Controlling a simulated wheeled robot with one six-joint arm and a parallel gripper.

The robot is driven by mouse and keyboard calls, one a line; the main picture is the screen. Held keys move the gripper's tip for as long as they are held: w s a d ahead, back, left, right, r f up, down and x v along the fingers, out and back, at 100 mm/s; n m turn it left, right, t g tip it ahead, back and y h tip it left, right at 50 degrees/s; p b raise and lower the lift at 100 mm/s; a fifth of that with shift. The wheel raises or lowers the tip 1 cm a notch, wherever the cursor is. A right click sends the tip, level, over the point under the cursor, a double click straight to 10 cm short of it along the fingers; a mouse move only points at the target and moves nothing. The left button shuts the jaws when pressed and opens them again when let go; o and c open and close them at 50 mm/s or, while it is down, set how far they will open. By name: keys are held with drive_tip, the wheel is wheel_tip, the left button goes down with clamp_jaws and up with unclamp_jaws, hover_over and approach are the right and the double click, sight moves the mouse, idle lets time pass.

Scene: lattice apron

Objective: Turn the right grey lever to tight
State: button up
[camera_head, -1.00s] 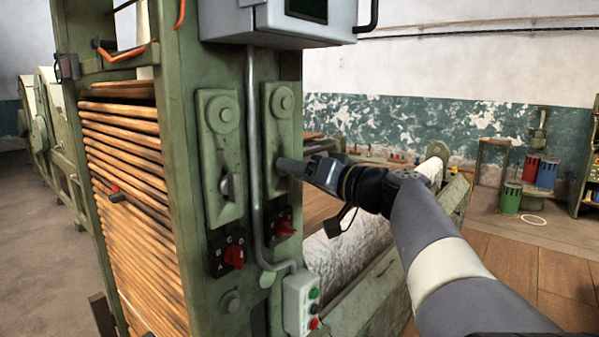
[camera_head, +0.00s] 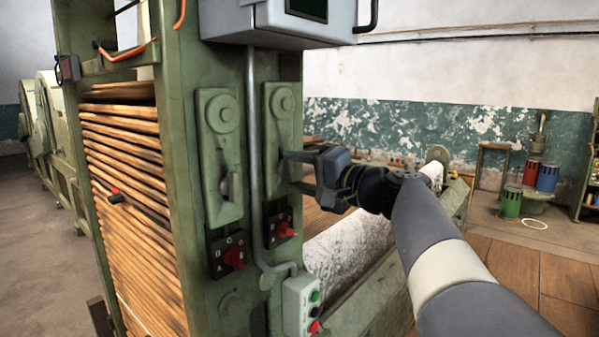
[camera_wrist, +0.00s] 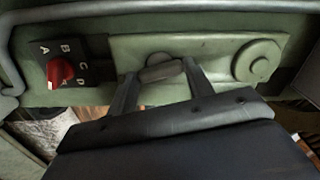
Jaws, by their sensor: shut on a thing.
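The right green lever plate (camera_head: 283,125) is on the machine's front post, with a round boss at its top. My gripper (camera_head: 288,170) reaches it from the right, its fingers at the plate's lower half. In the wrist view my gripper (camera_wrist: 163,80) has one finger on each side of the short grey lever (camera_wrist: 160,72) and is shut on it. The lever lies across the gap between the fingers. In the head view the lever is hidden behind the fingers. I cannot read a tight mark in either view.
A left plate (camera_head: 219,150) with its own grey lever (camera_head: 228,186) stands beside a grey conduit (camera_head: 254,150). Red selector knobs (camera_head: 286,230) (camera_head: 234,257) sit below both plates. A button box (camera_head: 302,305) is lower right. A grey cabinet (camera_head: 290,22) overhangs above.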

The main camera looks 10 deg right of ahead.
drive_tip(key=shift+m+p, duration=0.3)
drive_tip(key=shift+m, duration=1.3)
drive_tip(key=o, duration=1)
drive_tip(key=b+v, duration=0.2)
drive_tip(key=v, duration=0.9)
drive_tip(key=shift+w+a, duration=0.1)
